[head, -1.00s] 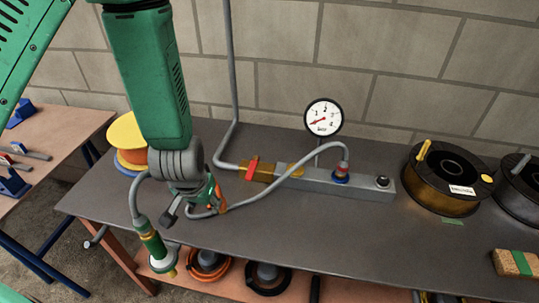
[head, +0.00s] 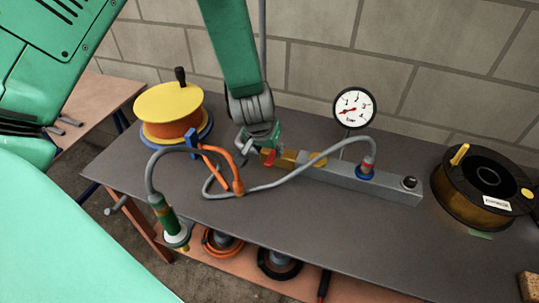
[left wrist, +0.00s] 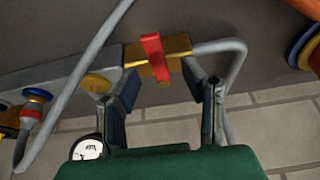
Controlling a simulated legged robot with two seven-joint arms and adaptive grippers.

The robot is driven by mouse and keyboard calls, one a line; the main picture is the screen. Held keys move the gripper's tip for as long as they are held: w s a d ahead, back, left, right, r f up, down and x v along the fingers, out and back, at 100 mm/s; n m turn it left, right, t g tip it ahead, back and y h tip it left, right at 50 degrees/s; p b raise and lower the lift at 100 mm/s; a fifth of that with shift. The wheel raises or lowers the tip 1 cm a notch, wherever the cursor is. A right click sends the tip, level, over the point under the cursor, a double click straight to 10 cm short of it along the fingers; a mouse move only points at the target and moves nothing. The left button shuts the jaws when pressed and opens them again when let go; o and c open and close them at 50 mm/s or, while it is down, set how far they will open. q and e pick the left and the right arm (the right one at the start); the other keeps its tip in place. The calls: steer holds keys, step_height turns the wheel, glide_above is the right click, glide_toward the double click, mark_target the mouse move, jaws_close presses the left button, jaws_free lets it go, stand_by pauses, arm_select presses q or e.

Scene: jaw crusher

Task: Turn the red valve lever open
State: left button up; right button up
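The red valve lever (head: 269,159) is mostly hidden by my left gripper in the head view. In the left wrist view the red lever (left wrist: 152,56) shows whole, lying across the brass valve body (left wrist: 178,45). My left gripper (head: 262,151) is at the valve, at the left end of the grey block (head: 345,182). In the left wrist view my left gripper (left wrist: 165,88) has its two fingers spread wide, with the lever between and just beyond the tips. No contact with the lever is clear. My right gripper is not in view.
A gauge (head: 354,107) stands behind the grey block. A grey hose (head: 300,172) loops across the bench to a green nozzle (head: 165,215) at the front edge. An orange clamp (head: 220,165) and yellow reel (head: 168,103) lie left; a dark spool (head: 485,185) is right.

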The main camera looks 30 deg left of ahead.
mark_target(273, 157)
arm_select(q)
steer(key=shift+w+d+f, duration=0.25)
steer(key=shift+w+f, duration=0.05)
steer(key=shift+f, duration=0.35)
steer(key=shift+w+d+f, duration=0.25)
steer(key=shift+f, duration=0.4)
steer(key=shift+a+f, duration=0.2)
steer(key=shift+a, duration=0.55)
jaws_close()
steer(key=shift+w+d+r, duration=0.1)
steer(key=shift+d, duration=0.35)
